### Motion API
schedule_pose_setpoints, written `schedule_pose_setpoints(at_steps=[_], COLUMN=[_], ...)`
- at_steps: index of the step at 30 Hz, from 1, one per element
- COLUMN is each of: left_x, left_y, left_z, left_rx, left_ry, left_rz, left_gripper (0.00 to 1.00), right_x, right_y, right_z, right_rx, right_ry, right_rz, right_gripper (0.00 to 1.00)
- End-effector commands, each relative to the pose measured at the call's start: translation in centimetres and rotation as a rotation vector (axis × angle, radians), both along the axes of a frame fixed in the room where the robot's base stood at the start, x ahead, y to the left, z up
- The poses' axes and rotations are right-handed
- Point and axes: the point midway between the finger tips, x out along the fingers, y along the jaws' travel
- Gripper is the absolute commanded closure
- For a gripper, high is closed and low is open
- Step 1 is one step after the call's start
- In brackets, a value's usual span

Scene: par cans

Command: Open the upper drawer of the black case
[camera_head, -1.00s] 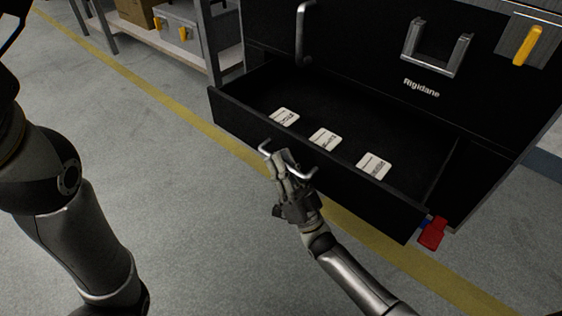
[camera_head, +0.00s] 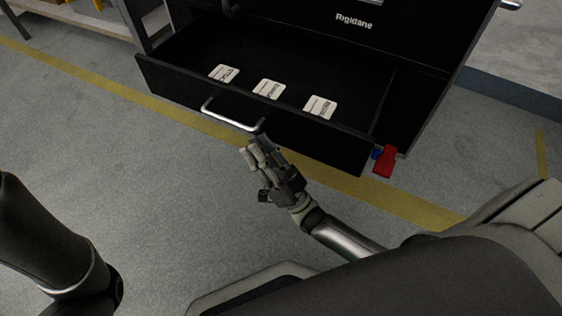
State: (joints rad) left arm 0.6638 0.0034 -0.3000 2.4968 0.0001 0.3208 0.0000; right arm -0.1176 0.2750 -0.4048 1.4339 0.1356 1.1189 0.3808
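The black case (camera_head: 425,92) has a drawer (camera_head: 330,152) pulled well out of its front, with the inside visible from above. The drawer's metal handle (camera_head: 231,119) is on its front face. My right gripper (camera_head: 254,148) is just below and in front of the handle's right end. It looks open and empty, with its fingers apart from the bar. Three white labelled cards (camera_head: 268,90) lie in the drawer. Of my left arm only a link shows at the lower left; its gripper is out of view.
A red tag-like piece (camera_head: 385,161) with a blue part sits by the drawer's right front corner. A shelf rack (camera_head: 130,22) stands at the upper left. A yellow line (camera_head: 405,207) runs across the grey floor. The floor in front of the drawer is clear.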

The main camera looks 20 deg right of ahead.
Motion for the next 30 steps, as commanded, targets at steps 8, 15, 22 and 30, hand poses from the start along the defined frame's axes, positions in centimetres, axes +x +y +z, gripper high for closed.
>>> schedule_pose_setpoints(at_steps=[8, 15, 22, 30], left_x=[0.0, 0.0, 0.0, 0.0], left_y=[0.0, 0.0, 0.0, 0.0], left_z=[0.0, 0.0, 0.0, 0.0], left_rx=[0.0, 0.0, 0.0, 0.0], left_ry=[0.001, 0.001, 0.001, 0.001], left_rz=[0.0, 0.0, 0.0, 0.0], left_gripper=[0.64, 0.64, 0.64, 0.64], right_x=[-4.5, -5.8, -5.9, -5.8], right_y=[-2.3, -2.9, -3.0, -3.0], right_z=[0.0, 0.0, 0.0, 0.1], right_rx=[-0.002, -0.001, 0.0, 0.001], right_ry=[0.001, -0.002, -0.001, -0.001], right_rz=[0.0, 0.0, -0.001, 0.0], right_gripper=[0.77, 0.77, 0.77, 0.77])
